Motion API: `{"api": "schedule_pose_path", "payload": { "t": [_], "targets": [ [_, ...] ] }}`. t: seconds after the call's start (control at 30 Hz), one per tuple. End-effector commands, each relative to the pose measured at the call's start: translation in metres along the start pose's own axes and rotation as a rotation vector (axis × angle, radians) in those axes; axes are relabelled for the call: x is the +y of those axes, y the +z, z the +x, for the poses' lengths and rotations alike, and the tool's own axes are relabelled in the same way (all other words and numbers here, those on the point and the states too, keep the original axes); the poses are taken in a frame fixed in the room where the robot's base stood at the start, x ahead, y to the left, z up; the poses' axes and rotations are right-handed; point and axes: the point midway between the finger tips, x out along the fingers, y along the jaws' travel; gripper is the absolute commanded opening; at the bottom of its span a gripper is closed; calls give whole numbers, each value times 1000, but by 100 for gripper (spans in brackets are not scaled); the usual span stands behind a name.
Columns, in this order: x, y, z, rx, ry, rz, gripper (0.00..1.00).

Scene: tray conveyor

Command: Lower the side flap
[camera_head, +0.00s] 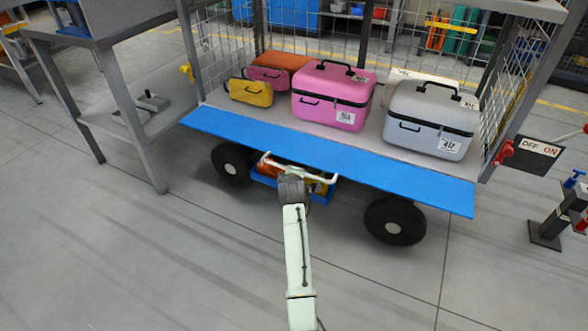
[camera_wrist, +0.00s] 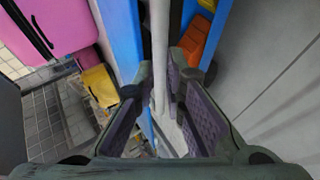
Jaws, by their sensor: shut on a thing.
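The blue side flap (camera_head: 225,129) runs along the front edge of the wheeled cart and juts out from its deck; its exact slope is hard to tell. A white bar handle (camera_head: 313,175) shows at the middle of its front edge. My gripper (camera_head: 288,183) is at this handle, with its tips hidden behind my wrist in the head view. In the wrist view, the white bar (camera_wrist: 160,45) runs between the two fingers, and my gripper (camera_wrist: 177,82) is shut on it. The blue flap (camera_wrist: 121,35) shows to the left of the bar there.
A pink case (camera_head: 330,98), a grey case (camera_head: 430,118) and a small yellow bag (camera_head: 250,92) stand on the cart deck. A blue bin (camera_head: 262,181) with orange contents sits low under the flap. Black wheels (camera_head: 395,221) flank it. The floor in front is clear.

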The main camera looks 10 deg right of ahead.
Motion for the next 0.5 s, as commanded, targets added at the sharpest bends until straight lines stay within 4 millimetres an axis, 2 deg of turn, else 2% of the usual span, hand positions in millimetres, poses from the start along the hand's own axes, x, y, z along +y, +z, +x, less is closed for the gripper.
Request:
{"api": "schedule_pose_path", "payload": {
  "t": [0.03,0.2,0.5],
  "targets": [
    [-11,2,5,-2,-12,-1,0],
    [-23,4,11,-3,-19,-1,0],
    [-30,5,13,-3,-27,0,0]
  ]
}}
